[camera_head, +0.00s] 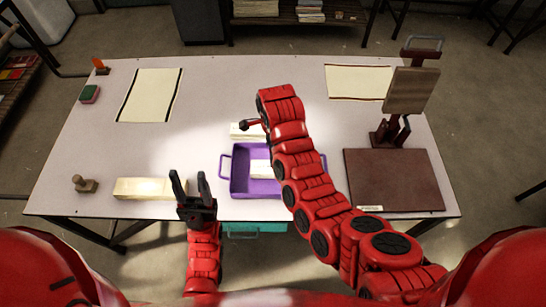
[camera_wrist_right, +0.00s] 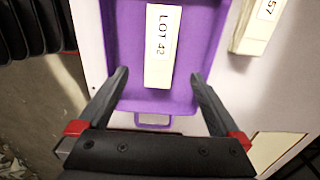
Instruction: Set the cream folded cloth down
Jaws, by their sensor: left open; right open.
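A cream folded cloth (camera_head: 257,169) lies in the purple tray (camera_head: 240,183), partly hidden by my right arm. In the right wrist view this cloth (camera_wrist_right: 158,45) bears a "LOT 42" label and lies flat on the floor of the tray (camera_wrist_right: 190,40). My right gripper (camera_wrist_right: 160,74) is open above the tray's handle end, its fingers apart and empty, not touching the cloth. My left gripper (camera_head: 190,185) is open and empty, left of the tray, near the front edge, beside another cream folded piece (camera_head: 145,188).
A cream piece (camera_head: 240,131) lies behind the tray; a "57"-labelled one (camera_wrist_right: 258,25) shows in the wrist view. A brown board (camera_head: 395,180) and a stand (camera_head: 410,90) are right. A stamp (camera_head: 85,185) and bordered sheet (camera_head: 150,95) are left. The table's middle left is clear.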

